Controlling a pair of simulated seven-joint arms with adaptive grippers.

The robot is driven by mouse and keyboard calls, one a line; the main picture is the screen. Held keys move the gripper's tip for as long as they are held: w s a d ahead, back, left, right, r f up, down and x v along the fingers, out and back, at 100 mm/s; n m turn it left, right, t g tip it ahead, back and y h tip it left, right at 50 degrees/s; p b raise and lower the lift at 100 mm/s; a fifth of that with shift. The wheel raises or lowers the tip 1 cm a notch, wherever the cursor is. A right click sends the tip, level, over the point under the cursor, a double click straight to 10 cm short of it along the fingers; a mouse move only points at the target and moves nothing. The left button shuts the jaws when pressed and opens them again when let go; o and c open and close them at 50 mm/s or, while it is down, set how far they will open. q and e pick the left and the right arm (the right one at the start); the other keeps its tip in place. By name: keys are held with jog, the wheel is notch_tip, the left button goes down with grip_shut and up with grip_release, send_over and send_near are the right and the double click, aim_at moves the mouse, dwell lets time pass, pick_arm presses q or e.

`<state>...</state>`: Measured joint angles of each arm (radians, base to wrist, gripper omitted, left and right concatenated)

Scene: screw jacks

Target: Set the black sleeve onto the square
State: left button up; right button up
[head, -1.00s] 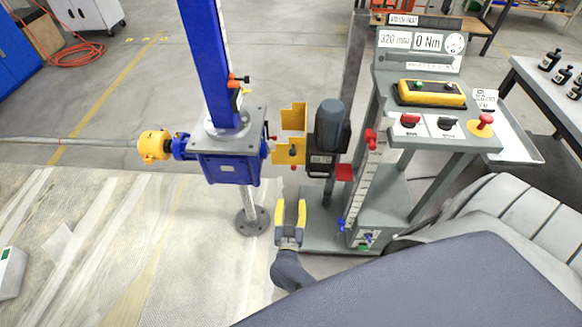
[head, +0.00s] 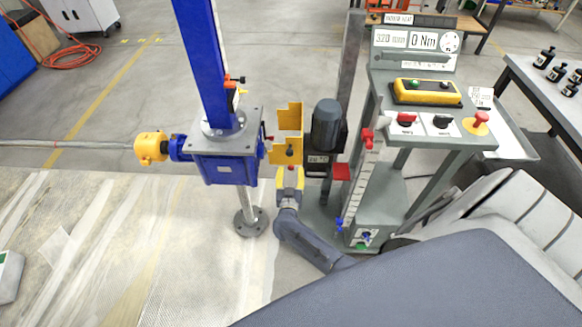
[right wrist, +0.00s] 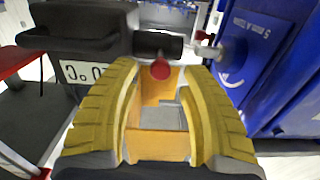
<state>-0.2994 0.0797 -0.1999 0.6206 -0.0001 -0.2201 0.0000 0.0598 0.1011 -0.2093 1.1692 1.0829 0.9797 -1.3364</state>
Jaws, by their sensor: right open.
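The black sleeve (right wrist: 155,44) lies level on the drive motor's side in the right wrist view, with a red knob (right wrist: 160,69) below it. A silver stub, apparently the square (right wrist: 207,51), points at it from the blue jack gearbox (right wrist: 280,50). A small gap seems to show between sleeve and stub. In the head view the jack (head: 226,160) stands left of the motor (head: 326,125). My right gripper (head: 291,170) is open below the yellow guard (head: 291,118). Its yellow fingers (right wrist: 160,75) stand either side of the red knob, not closed on it. My left gripper is out of view.
A grey control stand (head: 440,130) with buttons and a yellow panel stands right of the motor. A red lever (head: 341,172) sits low beside the motor. A blue column rises above the jack. A dark seat (head: 430,285) fills the front right.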

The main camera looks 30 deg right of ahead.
jog(key=shift+x, duration=1.45)
jog(key=shift+c, duration=0.2)
grip_shut()
